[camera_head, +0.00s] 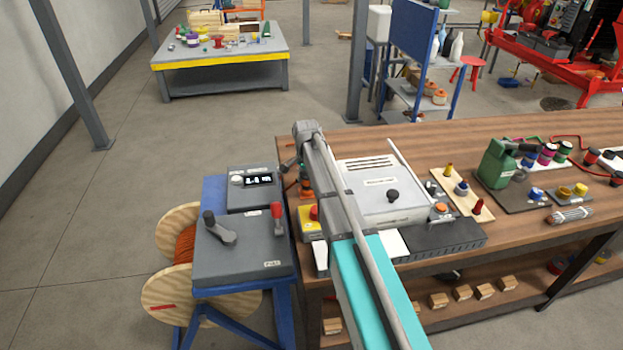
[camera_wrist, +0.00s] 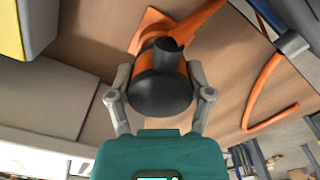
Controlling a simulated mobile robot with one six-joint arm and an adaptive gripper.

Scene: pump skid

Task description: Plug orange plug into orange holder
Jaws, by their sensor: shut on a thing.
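The orange plug (camera_wrist: 160,88) has a black rounded end and an orange cable running up and right in the wrist view. My gripper (camera_wrist: 160,72) is shut on it, one grey finger on each side. A flat orange piece (camera_wrist: 152,22) shows just behind the plug, and I cannot tell whether it is the holder or touches the plug. In the head view, a small orange part (camera_head: 306,188) shows below my wrist at the table's left end. Another orange-topped part (camera_head: 440,208) sits at the grey box's front right corner. My arm hides my fingers there.
A grey lidded box (camera_head: 382,185) stands close right of my arm. A yellow box with a red button (camera_head: 311,222) is in front. A grey control box (camera_head: 243,245) stands left of the table. An orange cable (camera_wrist: 262,95) loops across the wrist view's right side.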

